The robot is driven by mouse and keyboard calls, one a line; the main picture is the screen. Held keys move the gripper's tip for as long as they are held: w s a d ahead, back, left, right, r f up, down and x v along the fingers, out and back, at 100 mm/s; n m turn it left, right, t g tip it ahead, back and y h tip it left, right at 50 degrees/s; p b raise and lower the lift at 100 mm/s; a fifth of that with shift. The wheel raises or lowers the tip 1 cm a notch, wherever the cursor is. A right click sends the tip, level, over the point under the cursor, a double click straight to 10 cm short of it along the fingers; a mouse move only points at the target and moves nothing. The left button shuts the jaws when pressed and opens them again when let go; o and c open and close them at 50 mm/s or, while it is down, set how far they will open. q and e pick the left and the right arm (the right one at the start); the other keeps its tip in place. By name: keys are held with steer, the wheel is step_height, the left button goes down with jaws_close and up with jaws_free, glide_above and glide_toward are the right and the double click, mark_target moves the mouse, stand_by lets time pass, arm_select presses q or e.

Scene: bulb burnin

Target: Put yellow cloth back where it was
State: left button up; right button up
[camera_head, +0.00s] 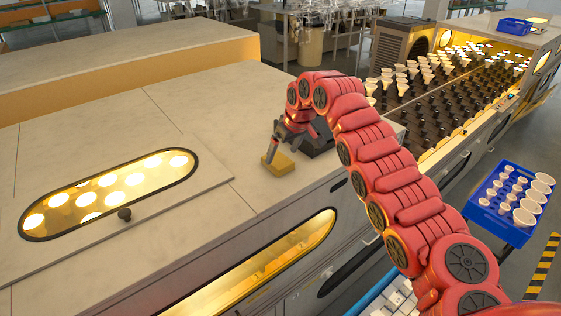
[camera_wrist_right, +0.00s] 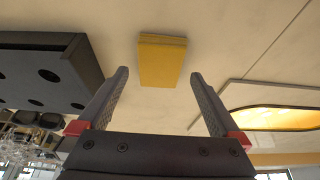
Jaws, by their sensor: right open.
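The yellow cloth (camera_head: 277,164) is a small folded block lying on the top of the pale cabinet (camera_head: 190,110), near its right edge. In the right wrist view the cloth (camera_wrist_right: 162,60) lies ahead of the fingertips, roughly centred between them. My right gripper (camera_head: 277,136) is over the cloth in the head view, and it also shows in the right wrist view (camera_wrist_right: 159,77) with its jaws apart and nothing between them. My left gripper is out of the picture.
A dark block with round holes (camera_wrist_right: 40,70) stands beside the cloth on the cabinet top. A blue crate of bulbs (camera_head: 482,218) is at the right, below a bulb-filled rack (camera_head: 440,95).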

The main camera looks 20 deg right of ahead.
steer(key=b+v, duration=0.3)
steer(key=v, duration=0.5)
steer(key=shift+r, duration=0.3)
steer(key=shift+r, duration=0.1)
